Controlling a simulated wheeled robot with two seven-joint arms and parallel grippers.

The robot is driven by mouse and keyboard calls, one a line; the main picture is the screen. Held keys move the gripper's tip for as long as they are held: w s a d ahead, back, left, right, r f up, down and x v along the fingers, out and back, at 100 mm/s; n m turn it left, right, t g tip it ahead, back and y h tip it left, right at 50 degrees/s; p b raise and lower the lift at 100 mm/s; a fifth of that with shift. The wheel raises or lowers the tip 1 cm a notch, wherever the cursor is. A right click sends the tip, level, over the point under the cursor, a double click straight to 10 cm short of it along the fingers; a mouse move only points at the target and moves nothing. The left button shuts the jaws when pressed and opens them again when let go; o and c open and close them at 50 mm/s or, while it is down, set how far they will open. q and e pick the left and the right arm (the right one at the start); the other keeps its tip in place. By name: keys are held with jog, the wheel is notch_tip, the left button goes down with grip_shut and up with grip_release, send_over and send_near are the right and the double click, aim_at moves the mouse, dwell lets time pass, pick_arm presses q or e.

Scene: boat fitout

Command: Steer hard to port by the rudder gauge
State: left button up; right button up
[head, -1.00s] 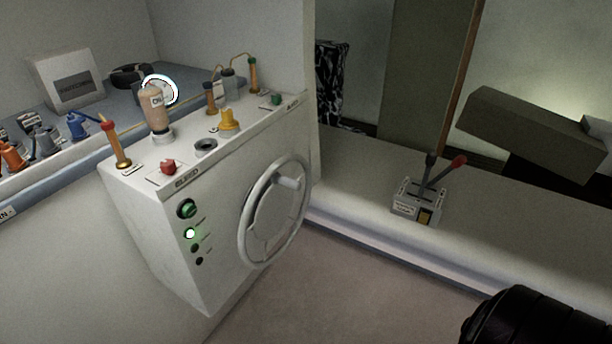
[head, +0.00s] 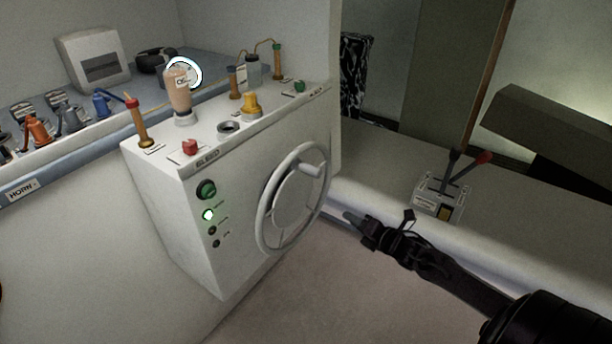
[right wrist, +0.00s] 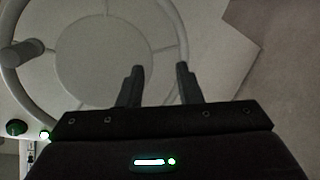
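The white steering wheel (head: 264,214) stands on the front of a white console, with a spinner knob (head: 313,170) at its upper right. In the right wrist view the wheel's rim (right wrist: 183,32) crosses behind the finger area and the knob (right wrist: 22,53) is at the left. My right gripper (head: 352,217) is just right of the wheel in the head view, apart from the knob. In the right wrist view its fingers (right wrist: 160,72) are spread with nothing held between them. A round, white-ringed gauge (head: 186,60) stands behind the console; its reading is too small to tell. My left gripper is not seen.
The console top (head: 213,148) carries a bottle (head: 178,88), a red button (head: 190,147), a yellow knob (head: 251,104) and upright levers. A throttle box (head: 437,202) with two levers sits on the ledge at right. The floor (head: 300,290) before the console is clear.

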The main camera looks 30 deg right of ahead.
aim_at(301, 167)
jog(key=w+a+r+n+y, duration=0.1)
jog(key=a+r+n, duration=0.1)
jog(key=r, duration=0.3)
jog(key=w+a+r+n+t+y, duration=0.1)
jog(key=a+r+n+y, duration=0.1)
jog(key=r+n, duration=0.2)
jog(key=w+a+r+n+y, duration=0.1)
jog(key=a+r+n+y, duration=0.1)
jog(key=r+n, duration=0.2)
jog(key=shift+w+a+r, duration=0.1)
jog(key=shift+a+r, duration=0.1)
jog(key=shift+r, duration=0.45)
jog(key=shift+w+a+r, duration=0.1)
jog(key=shift+a+r, duration=0.1)
jog(key=shift+r, duration=0.45)
jog(key=shift+w+a+r+n, duration=0.1)
jog(key=shift+r+n, duration=0.1)
jog(key=shift+n, duration=0.1)
jog(key=x, duration=0.6)
jog(key=shift+w+r+p, duration=0.1)
jog(key=shift+w+p, duration=0.15)
jog(key=shift+p, duration=0.15)
jog(key=shift+w+a, duration=0.2)
jog(key=shift+w, duration=0.25)
jog(key=shift+c, duration=0.4)
grip_shut()
